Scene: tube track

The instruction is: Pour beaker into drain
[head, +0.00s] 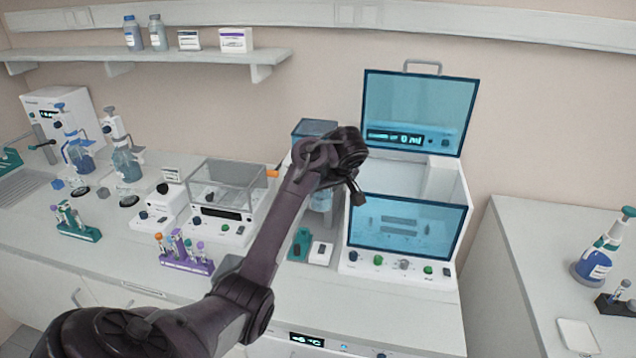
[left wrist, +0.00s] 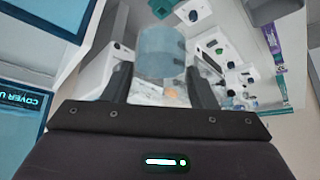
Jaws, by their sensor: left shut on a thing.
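My left gripper (head: 352,188) is in front of the device with blue see-through covers, near its left side. In the left wrist view my left gripper (left wrist: 162,88) has its two dark fingers on either side of a translucent pale blue beaker (left wrist: 159,55), and is shut on it. In the head view the wrist covers much of that spot, and I cannot clearly tell the beaker's outline or tilt there. No drain is clearly recognisable; a grey ridged panel (head: 22,187) lies at the bench's far left. My right gripper is not in view.
The device's raised lid (head: 418,105) and front cover (head: 408,228) stand close to the right of my gripper. A clear-walled balance (head: 228,190), a purple tube rack (head: 186,262) and a green tube rack (head: 78,232) stand left. A separate bench (head: 520,250) is at right.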

